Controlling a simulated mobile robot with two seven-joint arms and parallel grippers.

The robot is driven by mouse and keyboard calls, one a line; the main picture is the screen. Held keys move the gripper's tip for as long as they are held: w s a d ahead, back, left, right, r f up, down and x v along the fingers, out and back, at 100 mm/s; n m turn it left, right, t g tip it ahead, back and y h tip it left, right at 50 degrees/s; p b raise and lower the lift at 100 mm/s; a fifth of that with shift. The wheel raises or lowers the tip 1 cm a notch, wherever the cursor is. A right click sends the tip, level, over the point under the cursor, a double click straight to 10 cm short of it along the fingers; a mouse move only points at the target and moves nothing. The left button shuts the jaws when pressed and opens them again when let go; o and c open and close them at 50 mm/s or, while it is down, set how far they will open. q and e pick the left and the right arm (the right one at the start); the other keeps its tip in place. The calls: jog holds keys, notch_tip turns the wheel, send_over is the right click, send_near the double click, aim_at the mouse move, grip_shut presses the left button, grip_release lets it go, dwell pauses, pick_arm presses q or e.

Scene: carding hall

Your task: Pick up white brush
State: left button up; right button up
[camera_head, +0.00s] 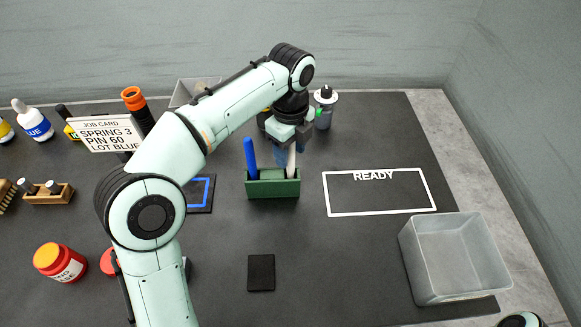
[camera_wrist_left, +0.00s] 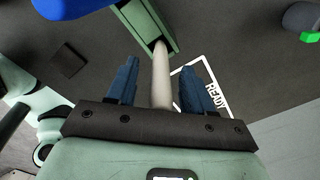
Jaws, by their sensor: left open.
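A white brush (camera_head: 291,160) stands upright in the right part of a green holder (camera_head: 272,188), next to a blue brush (camera_head: 250,158). My left gripper (camera_head: 290,150) is over the holder from behind, its fingers pointing down. In the left wrist view the white brush (camera_wrist_left: 161,78) runs between the two blue fingers of the open left gripper (camera_wrist_left: 160,68), with a gap on either side. The brush's far end goes into the green holder (camera_wrist_left: 152,28). My right gripper is not in view.
A white-outlined READY area (camera_head: 380,192) lies clear to the right of the holder. A grey open bin (camera_head: 455,258) stands at the front right. A black pad (camera_head: 261,272) lies in front.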

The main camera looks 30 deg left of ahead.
pick_arm(q)
jog(key=shift+c, duration=0.3)
grip_shut()
